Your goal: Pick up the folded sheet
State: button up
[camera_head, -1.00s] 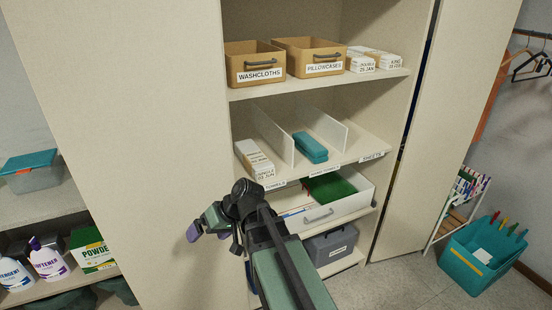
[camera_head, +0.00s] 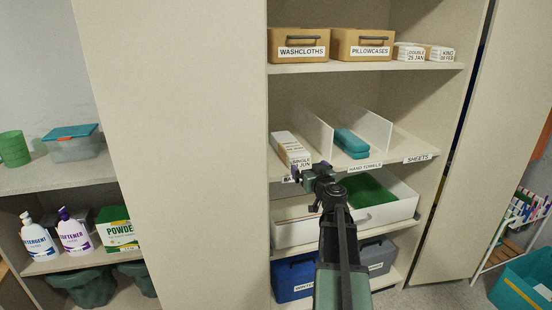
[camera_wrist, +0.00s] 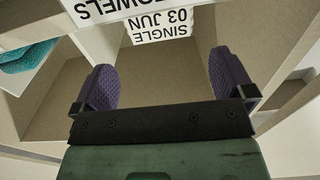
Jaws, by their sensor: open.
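A folded white sheet in a stack, labelled SINGLE 03 JUN (camera_head: 290,147), lies in the left bay of the middle shelf. Its labelled end shows upside down at the top of the wrist view (camera_wrist: 160,24). Two more white folded bundles, labelled DOUBLE (camera_head: 408,52) and KING (camera_head: 440,54), lie on the top shelf. My gripper (camera_head: 311,172) is at the front edge of the middle shelf, close to the single sheet. In the wrist view its purple fingers (camera_wrist: 162,72) are apart with nothing between them, and the sheet is beyond them.
Upright white dividers (camera_head: 313,128) split the middle shelf. A teal folded towel (camera_head: 350,143) lies in the bay beside the sheet. Below, a pulled-out white drawer (camera_head: 296,234) holds something green. The cabinet side panel (camera_head: 170,130) stands to the left.

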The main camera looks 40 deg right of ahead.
aim_at(298, 152)
jog(key=x, duration=0.5)
jog(key=shift+w+d, duration=0.15)
jog(key=shift+w, duration=0.05)
jog(key=x, duration=0.5)
jog(key=shift+w+r, duration=0.2)
jog(key=shift+s, duration=0.1)
jog(key=shift+c, duration=0.2)
jog(key=c, duration=1)
jog(key=shift+r+p, duration=0.15)
jog(key=shift+p, duration=0.15)
notch_tip(298, 152, up, 20)
jog(key=p, duration=1.9)
jog(key=shift+p, duration=0.4)
